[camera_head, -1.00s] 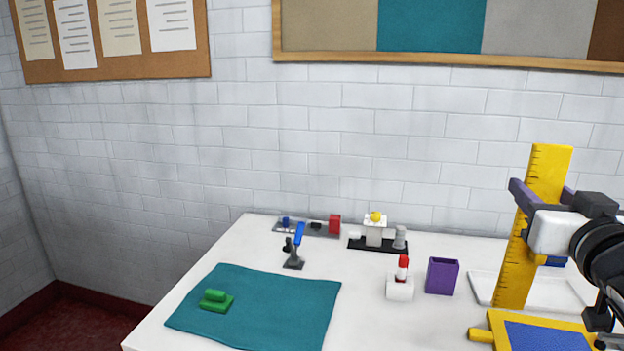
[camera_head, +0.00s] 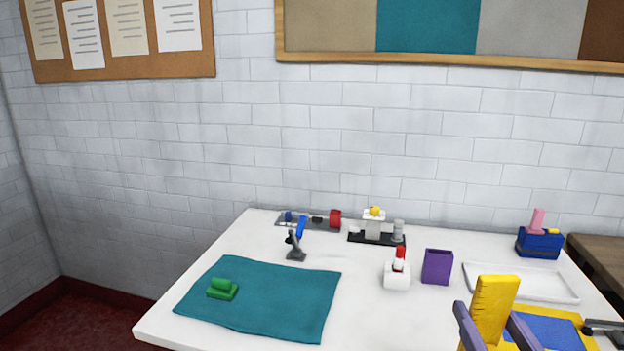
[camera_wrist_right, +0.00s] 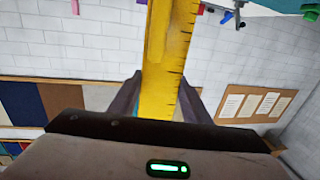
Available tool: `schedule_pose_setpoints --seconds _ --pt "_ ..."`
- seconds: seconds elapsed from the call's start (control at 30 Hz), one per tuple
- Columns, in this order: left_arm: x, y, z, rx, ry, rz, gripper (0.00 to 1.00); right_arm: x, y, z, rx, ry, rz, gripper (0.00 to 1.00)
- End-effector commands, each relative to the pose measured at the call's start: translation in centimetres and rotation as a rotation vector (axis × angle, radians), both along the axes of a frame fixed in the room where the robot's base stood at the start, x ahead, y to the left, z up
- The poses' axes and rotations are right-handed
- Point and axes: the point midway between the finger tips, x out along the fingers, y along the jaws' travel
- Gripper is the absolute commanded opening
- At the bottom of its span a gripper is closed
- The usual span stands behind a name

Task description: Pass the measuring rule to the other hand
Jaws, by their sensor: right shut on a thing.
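The yellow measuring rule (camera_head: 493,308) stands up at the lower right of the head view, its lower part cut off by the frame. My right gripper (camera_head: 490,334) has a purple finger on each side of it. The right wrist view shows the rule (camera_wrist_right: 170,60) running lengthwise between the two fingers of my right gripper (camera_wrist_right: 165,95), which is shut on it. Tick marks show along one edge. My left gripper is in neither view.
A white table (camera_head: 240,245) holds a teal mat (camera_head: 290,300) with a green block (camera_head: 222,289). A purple cup (camera_head: 437,267), a white tray (camera_head: 540,283), a blue box (camera_head: 540,243) and a yellow-framed blue board (camera_head: 545,331) are on the right. The table's front middle is clear.

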Motion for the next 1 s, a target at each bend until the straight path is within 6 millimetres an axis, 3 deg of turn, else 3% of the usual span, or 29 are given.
schedule_pose_setpoints --seconds 0.03,0.2,0.37,0.67,0.83,1.0 --pt "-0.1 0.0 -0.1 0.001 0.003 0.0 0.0 -0.9 0.9 -1.8 0.008 0.01 0.011 0.04" --pt "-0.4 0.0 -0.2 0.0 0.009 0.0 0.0 -2.8 3.2 -5.2 0.006 0.008 0.048 0.04" --pt "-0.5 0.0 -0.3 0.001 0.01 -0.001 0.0 -3.6 4.3 -6.7 0.001 0.001 0.069 0.04" --pt "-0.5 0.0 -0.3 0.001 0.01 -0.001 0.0 -3.5 4.8 -6.2 -0.001 -0.005 0.092 0.04" --pt "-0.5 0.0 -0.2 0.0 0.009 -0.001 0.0 -3.4 7.6 -4.9 -0.006 -0.01 0.207 0.04" --pt "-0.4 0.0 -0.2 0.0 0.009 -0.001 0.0 -3.5 12.2 -3.1 -0.01 -0.011 0.394 0.04"
